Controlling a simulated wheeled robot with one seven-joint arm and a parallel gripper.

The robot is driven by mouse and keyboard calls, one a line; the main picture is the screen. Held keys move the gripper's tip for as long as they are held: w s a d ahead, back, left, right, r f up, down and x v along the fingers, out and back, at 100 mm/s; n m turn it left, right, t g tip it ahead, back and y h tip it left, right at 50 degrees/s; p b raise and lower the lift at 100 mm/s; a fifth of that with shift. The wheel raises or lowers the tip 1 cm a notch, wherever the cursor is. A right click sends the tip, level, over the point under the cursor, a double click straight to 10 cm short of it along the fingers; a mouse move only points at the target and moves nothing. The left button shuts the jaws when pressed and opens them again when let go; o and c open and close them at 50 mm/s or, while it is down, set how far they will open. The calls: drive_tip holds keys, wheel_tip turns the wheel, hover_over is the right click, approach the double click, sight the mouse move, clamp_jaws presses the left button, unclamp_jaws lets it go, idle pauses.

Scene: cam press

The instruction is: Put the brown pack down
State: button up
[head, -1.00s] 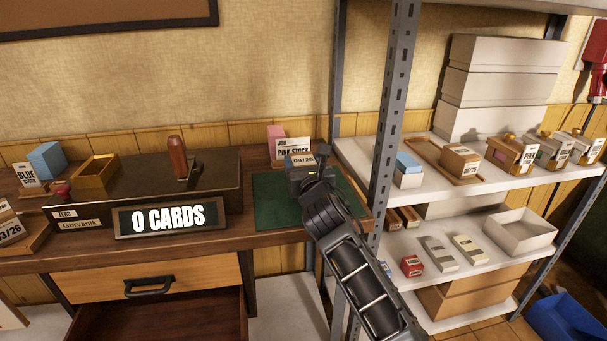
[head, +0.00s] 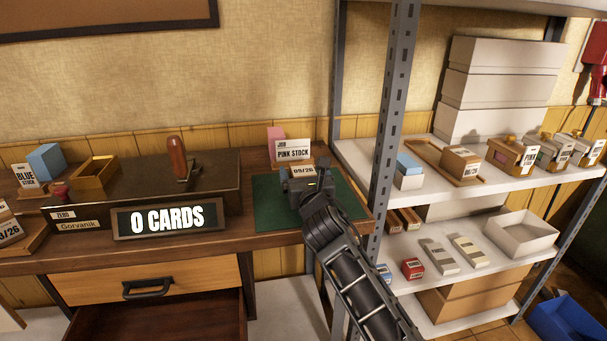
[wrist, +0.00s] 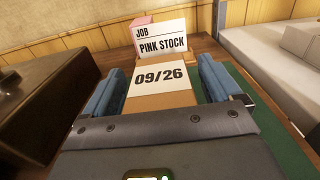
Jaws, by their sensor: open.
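The brown pack (wrist: 160,99) with a white 09/26 label stands on the green mat (head: 268,214) at the right end of the desk. In the head view its label (head: 303,171) shows just beyond my gripper (head: 311,184); the rest of it is hidden. In the wrist view the pack lies between the two blue fingers of my gripper (wrist: 160,92). The fingers are open, with a gap visible beside the pack. The "JOB PINK STOCK" card (wrist: 162,38) stands just behind the pack, with a pink block (head: 276,139) behind it.
The press (head: 150,190) with its "0 CARDS" sign (head: 167,219) is left of the mat. The grey shelf post (head: 391,120) rises close to the right of my arm. An open drawer (head: 160,318) juts out below the desk.

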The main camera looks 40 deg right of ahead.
drive_tip(key=shift+r, duration=0.15)
drive_tip(key=v, duration=1.2)
drive_tip(key=shift+p, duration=0.35)
